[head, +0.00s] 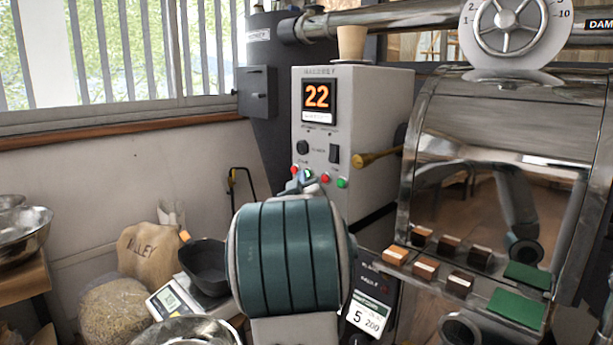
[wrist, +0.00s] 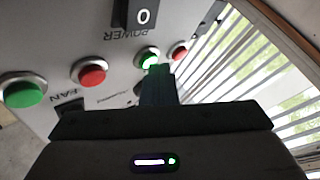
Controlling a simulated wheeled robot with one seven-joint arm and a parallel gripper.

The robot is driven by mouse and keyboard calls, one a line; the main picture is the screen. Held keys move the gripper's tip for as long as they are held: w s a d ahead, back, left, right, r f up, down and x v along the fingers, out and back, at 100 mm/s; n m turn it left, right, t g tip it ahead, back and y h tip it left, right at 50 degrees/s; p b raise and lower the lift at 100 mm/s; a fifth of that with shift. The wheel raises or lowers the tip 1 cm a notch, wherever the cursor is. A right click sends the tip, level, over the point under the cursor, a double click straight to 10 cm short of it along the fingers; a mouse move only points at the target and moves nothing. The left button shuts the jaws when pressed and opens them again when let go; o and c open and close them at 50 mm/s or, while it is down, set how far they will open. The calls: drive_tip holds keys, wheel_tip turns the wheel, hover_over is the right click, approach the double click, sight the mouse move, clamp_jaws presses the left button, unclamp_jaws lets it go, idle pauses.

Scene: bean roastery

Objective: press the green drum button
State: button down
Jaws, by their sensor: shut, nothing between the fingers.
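The green drum button (head: 308,174) is on the lower front of the grey control box, just right of a red button (head: 294,170). In the wrist view, upside down, the green drum button (wrist: 149,57) shows a bright glow and its lower part is hidden by my fingertips. My gripper (head: 300,184) is shut and empty, its tips at this button. In the wrist view the shut fingers (wrist: 158,70) overlap the button's edge; I cannot tell whether they touch it or stop just short.
The fan pair, a red button (head: 325,178) and a green button (head: 342,183), sits to the right. A black switch (head: 334,154) and knob (head: 302,147) are above. A brass-coloured handle (head: 377,158) juts from the roaster. A scale with a black pan (head: 205,262) stands lower left.

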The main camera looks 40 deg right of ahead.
idle(0.5)
drive_tip(key=shift+a+b, duration=0.45)
drive_tip(key=shift+a, duration=0.3)
drive_tip(key=shift+s+a+b, duration=0.15)
drive_tip(key=shift+a+b, duration=0.15)
drive_tip(key=shift+a, duration=0.95)
drive_tip(key=shift+s+a+b, duration=0.1)
drive_tip(key=shift+a+b, duration=0.2)
drive_tip(key=shift+a, duration=0.95)
